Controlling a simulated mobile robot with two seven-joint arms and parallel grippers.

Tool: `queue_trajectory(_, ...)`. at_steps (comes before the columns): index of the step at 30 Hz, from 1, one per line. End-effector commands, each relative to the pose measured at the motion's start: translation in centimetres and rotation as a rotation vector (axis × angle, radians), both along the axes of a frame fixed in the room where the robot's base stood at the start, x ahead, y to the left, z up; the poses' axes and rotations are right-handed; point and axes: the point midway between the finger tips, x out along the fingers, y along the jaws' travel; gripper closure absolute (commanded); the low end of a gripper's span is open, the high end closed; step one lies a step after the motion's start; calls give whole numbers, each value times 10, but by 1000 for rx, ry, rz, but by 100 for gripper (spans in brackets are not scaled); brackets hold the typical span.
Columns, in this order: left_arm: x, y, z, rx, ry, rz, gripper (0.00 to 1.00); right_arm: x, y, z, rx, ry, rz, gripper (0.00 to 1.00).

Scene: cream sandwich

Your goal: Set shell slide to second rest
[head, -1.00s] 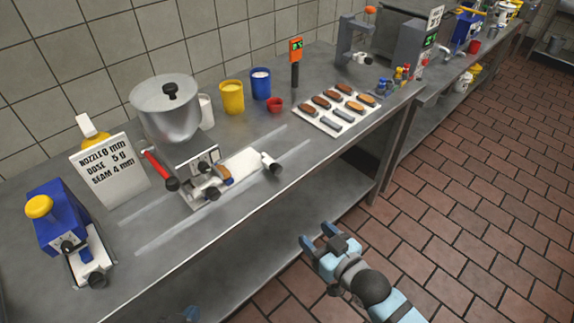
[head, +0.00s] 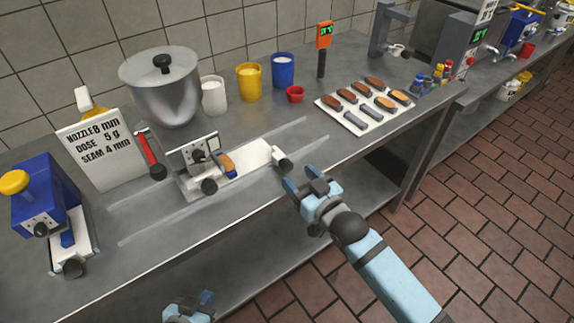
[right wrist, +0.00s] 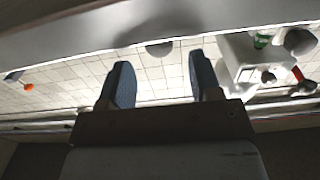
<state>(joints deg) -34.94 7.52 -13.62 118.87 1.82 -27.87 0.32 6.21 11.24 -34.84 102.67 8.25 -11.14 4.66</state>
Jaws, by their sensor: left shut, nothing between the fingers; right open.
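The shell slide is a pale plate (head: 250,157) on the bench in the head view, reaching right from the filling fixture (head: 193,160). A brown shell (head: 228,163) sits at its left part, and a white knob with a dark end (head: 281,159) is at its right end. My right gripper (head: 300,182) is open and empty, in front of the bench edge and just below and right of the knob, apart from it. Its two fingers (right wrist: 162,82) stand wide apart in the right wrist view. My left gripper (head: 190,303) is shut and empty at the bottom edge, partly cut off.
A sign (head: 95,147), a blue press (head: 45,205) and a steel pot (head: 165,85) stand to the left. Cups (head: 248,82) line the back. A tray (head: 350,123) with several shells lies to the right. The bench in front of the slide is clear.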

Motion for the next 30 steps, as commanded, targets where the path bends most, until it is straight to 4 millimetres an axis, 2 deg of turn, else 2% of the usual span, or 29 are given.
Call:
queue_trajectory(3, 1, 0, -1, -1, -2, 0, 100, 19, 14, 0, 2, -1, 1, 42)
queue_trajectory(9, 2, -2, 0, -4, -5, 2, 100, 38, 28, 0, 1, -1, 0, 42)
queue_trajectory(21, 3, -5, 2, -12, -8, 6, 100, 44, 32, 0, 0, 0, 0, 42)
queue_trajectory(28, 3, -4, 1, -10, -8, 5, 100, 44, 32, 0, 0, 0, 0, 95)
queue_trajectory(29, 3, -4, 1, -10, -9, 4, 100, 44, 32, 0, 0, 0, 0, 100)
queue_trajectory(30, 3, -4, 1, -9, -8, 4, 100, 44, 32, 0, 0, 0, 0, 100)
